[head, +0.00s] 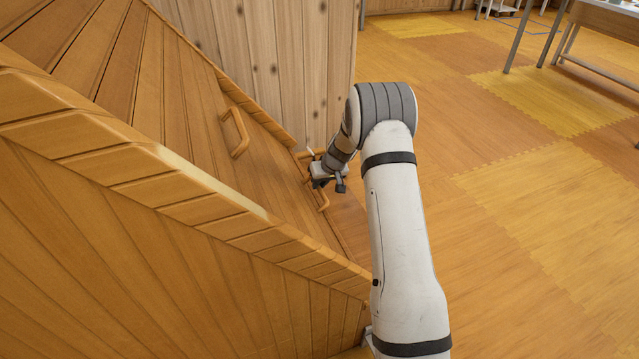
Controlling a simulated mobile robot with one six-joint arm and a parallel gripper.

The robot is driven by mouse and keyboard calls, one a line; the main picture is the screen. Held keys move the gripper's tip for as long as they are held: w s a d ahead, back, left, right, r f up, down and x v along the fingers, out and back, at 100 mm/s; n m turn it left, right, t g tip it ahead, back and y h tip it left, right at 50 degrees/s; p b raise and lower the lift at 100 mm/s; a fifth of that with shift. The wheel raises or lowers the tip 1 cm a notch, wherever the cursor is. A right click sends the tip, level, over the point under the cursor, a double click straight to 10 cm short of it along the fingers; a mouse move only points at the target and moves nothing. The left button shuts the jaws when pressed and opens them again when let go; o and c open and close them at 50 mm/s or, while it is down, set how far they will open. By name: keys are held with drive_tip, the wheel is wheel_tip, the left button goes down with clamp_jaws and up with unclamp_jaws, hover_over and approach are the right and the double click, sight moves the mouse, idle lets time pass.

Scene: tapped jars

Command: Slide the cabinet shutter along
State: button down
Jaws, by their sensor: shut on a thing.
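The wooden cabinet (120,215) fills the left of the head view, with slatted orange-brown panels. Its front runs away from me at a slant. One handle (237,132), a wooden bar, stands out free on the front. A second wooden handle (323,201) is lower right, near the front's right edge. My gripper (318,180) is at this second handle, shut on it; the handle's lower end shows below the fingers. The fingers themselves are small and partly hidden. I cannot tell from this view how far the shutter (275,165) stands along its track.
A pale knotted plank wall (270,60) stands just behind the cabinet front, close to my wrist. Open wooden floor (530,270) lies to the right. A table (610,15) with grey legs stands at the far upper right.

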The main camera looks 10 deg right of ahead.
drive_tip(key=shift+a+r, duration=0.2)
drive_tip(key=shift+r, duration=0.05)
drive_tip(key=shift+s+a+r+p, duration=0.65)
drive_tip(key=shift+a+r+p, duration=2.25)
drive_tip(key=shift+r, duration=1.75)
drive_tip(key=shift+s+a+r+p, duration=0.6)
drive_tip(key=shift+a+r+p, duration=1.75)
drive_tip(key=shift+a+r, duration=1.7)
drive_tip(key=shift+s+a+r+p, duration=0.65)
drive_tip(key=shift+a+r+p, duration=1.95)
drive_tip(key=shift+r, duration=2.6)
drive_tip(key=c, duration=1.7)
unclamp_jaws()
drive_tip(key=shift+r, duration=0.1)
drive_tip(key=o, duration=0.3)
drive_tip(key=shift+d, duration=0.1)
drive_tip(key=v, duration=0.7)
drive_tip(key=shift+s+r+p, duration=0.15)
drive_tip(key=shift+r+p, duration=0.15)
